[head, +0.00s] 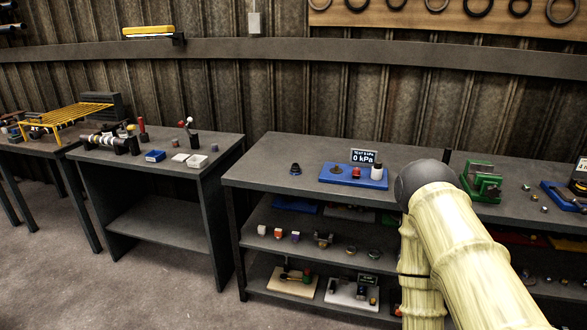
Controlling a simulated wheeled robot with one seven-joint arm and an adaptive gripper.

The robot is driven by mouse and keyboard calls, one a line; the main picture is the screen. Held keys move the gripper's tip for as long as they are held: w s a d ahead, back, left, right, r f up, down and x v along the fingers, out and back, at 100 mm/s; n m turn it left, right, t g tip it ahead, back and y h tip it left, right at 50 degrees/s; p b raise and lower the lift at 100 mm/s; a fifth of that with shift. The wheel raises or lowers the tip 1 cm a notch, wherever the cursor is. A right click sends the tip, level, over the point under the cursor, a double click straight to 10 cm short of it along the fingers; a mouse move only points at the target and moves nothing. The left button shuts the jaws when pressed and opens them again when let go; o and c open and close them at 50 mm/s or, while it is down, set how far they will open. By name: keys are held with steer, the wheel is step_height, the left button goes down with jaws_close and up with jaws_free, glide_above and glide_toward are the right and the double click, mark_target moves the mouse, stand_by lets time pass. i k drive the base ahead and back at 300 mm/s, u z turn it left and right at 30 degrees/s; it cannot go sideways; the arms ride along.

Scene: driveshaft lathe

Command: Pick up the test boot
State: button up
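A small dark cone-shaped piece (295,168), which looks like the test boot, stands alone on the right-hand bench top, left of a blue plate. It is too small to make out details. The blue plate (345,180) carries a dark low piece (336,169), a red-topped piece (356,173) and a white bottle-like piece (377,172). Behind it a small display (363,157) reads 0 kPa. My pale ribbed arm with a dark rounded joint crosses the right of the picture. My gripper does not show, so its state and hold are hidden.
The right-hand bench (245,172) has lower shelves with small parts. A green fixture (482,182) stands on it, right of my arm. A second bench (215,172) with tools stands left, across a gap. The bench top around the cone-shaped piece is clear.

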mark_target(295, 170)
steer(key=z, duration=0.2)
steer(key=k, duration=0.35)
steer(key=u, duration=1.05)
steer(key=i, duration=1.5)
steer(key=z, duration=0.55)
